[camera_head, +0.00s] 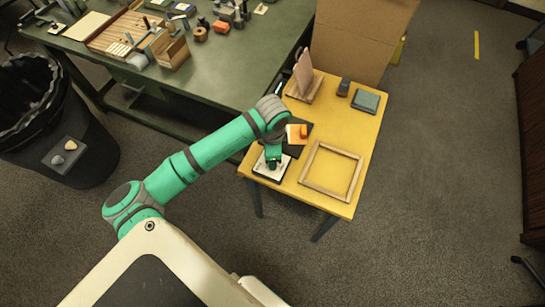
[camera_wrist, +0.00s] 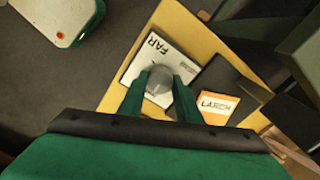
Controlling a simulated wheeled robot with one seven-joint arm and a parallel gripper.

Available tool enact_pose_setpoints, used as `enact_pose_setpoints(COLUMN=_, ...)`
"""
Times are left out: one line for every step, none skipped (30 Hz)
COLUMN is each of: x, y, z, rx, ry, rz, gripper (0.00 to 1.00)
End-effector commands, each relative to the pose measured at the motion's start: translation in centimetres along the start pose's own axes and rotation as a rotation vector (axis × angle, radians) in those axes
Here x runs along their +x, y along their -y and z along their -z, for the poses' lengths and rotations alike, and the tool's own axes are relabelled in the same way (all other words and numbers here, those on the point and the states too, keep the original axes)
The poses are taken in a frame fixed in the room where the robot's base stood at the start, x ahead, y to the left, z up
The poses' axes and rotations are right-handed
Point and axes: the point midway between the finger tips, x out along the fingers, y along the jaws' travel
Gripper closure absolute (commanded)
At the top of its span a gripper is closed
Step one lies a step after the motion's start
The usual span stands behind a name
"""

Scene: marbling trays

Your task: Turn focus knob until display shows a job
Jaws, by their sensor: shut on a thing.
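The focus knob (camera_wrist: 158,80) is a round grey knob on a white panel (camera_wrist: 135,67) in the wrist view. The panel carries the word "FAR" and some smaller print. My gripper (camera_wrist: 158,94) is shut on the knob, with one green finger on each side of it. In the head view my gripper (camera_head: 273,160) is over the white panel (camera_head: 264,172) at the yellow table's near left, and hides the knob. An orange and white sign reading "LARCH" (camera_wrist: 214,105) lies on a dark surface right of the panel; I cannot tell if it is the display.
The yellow table (camera_head: 335,110) also bears a wooden frame (camera_head: 331,171) at right, a grey-green box (camera_head: 366,101), a small dark object (camera_head: 343,87) and an upright board on a wooden base (camera_head: 303,75). A green workbench (camera_head: 215,75) with tools stands left.

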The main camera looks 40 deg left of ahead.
Motion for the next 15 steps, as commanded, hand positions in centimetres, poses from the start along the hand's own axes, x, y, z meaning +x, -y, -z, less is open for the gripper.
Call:
enact_pose_setpoints(x=-0.09, y=0.04, z=-0.08, rx=0.000, ry=0.001, rz=0.001, gripper=0.92)
enact_pose_setpoints(x=-0.10, y=0.04, z=-0.08, rx=0.000, ry=0.001, rz=0.001, gripper=0.92)
enact_pose_setpoints(x=-0.10, y=0.04, z=-0.08, rx=0.000, ry=0.001, rz=0.001, gripper=0.92)
enact_pose_setpoints(x=-0.10, y=0.04, z=-0.09, rx=0.000, ry=0.001, rz=0.001, gripper=0.67)
enact_pose_setpoints(x=-0.10, y=0.04, z=-0.08, rx=0.000, ry=0.001, rz=0.001, gripper=0.60)
enact_pose_setpoints(x=-0.09, y=0.04, z=-0.08, rx=0.000, ry=0.001, rz=0.001, gripper=0.51)
enact_pose_setpoints(x=-0.08, y=0.04, z=-0.07, rx=0.000, ry=0.001, rz=0.001, gripper=0.51)
enact_pose_setpoints(x=-0.08, y=0.03, z=-0.07, rx=0.000, ry=0.001, rz=0.001, gripper=0.51)
enact_pose_setpoints(x=-0.07, y=0.03, z=-0.06, rx=0.001, ry=0.001, rz=0.001, gripper=0.51)
enact_pose_setpoints(x=-0.06, y=0.03, z=-0.05, rx=0.001, ry=0.001, rz=0.001, gripper=0.51)
enact_pose_setpoints(x=-0.05, y=0.02, z=-0.05, rx=0.001, ry=0.001, rz=0.001, gripper=0.51)
enact_pose_setpoints(x=-0.05, y=0.02, z=-0.04, rx=0.001, ry=0.001, rz=0.001, gripper=0.51)
enact_pose_setpoints(x=-0.04, y=0.02, z=-0.04, rx=0.001, ry=0.001, rz=0.001, gripper=0.51)
enact_pose_setpoints(x=-0.05, y=0.02, z=-0.04, rx=0.001, ry=0.000, rz=0.001, gripper=0.51)
enact_pose_setpoints(x=-0.10, y=0.02, z=-0.03, rx=0.001, ry=0.000, rz=0.001, gripper=0.51)
